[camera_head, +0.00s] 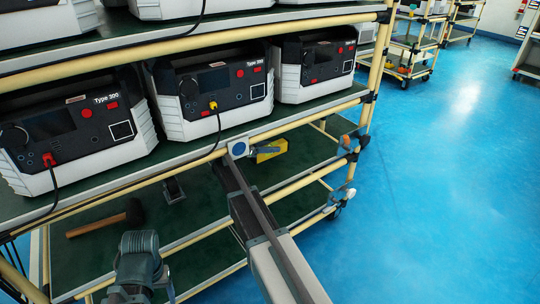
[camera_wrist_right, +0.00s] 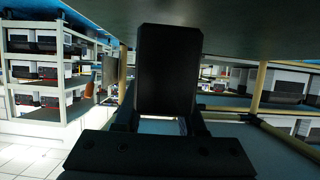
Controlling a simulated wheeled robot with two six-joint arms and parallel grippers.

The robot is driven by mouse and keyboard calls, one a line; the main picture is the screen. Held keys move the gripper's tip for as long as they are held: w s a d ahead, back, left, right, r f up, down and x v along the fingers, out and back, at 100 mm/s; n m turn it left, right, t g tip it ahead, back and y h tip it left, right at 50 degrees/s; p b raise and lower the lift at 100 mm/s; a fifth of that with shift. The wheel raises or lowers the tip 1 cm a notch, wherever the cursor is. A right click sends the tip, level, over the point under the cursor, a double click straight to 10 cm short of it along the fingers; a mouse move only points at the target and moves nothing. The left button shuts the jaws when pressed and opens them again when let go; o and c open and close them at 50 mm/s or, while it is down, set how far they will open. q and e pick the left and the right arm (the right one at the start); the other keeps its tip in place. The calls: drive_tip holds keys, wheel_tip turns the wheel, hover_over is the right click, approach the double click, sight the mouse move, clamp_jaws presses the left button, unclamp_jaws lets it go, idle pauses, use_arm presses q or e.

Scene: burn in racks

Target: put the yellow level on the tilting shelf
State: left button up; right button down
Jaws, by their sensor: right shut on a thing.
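The yellow level (camera_head: 272,150) shows in the head view just past the end of my right arm, under the middle shelf's edge. My left gripper cannot be made out in the head view.
A hammer (camera_head: 105,219) and a small black item (camera_head: 173,190) lie on the lower shelf. Type 300 testers (camera_head: 215,90) with cables fill the shelf above. Cream rails and posts (camera_head: 378,60) frame the rack. The blue floor at right is clear.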

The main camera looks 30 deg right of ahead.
sight(270, 155)
drive_tip(key=shift+f+b, duration=1.9)
drive_tip(key=shift+r, duration=0.15)
drive_tip(key=shift+c, duration=2.4)
unclamp_jaws()
drive_tip(key=shift+a+r+p, duration=0.15)
drive_tip(key=shift+a+p, duration=0.1)
drive_tip(key=shift+p, duration=0.1)
drive_tip(key=p+v, duration=0.4)
drive_tip(key=v, duration=0.6)
drive_tip(key=shift+s+a, duration=0.1)
drive_tip(key=shift+a+r, duration=0.2)
drive_tip(key=shift+a, duration=0.35)
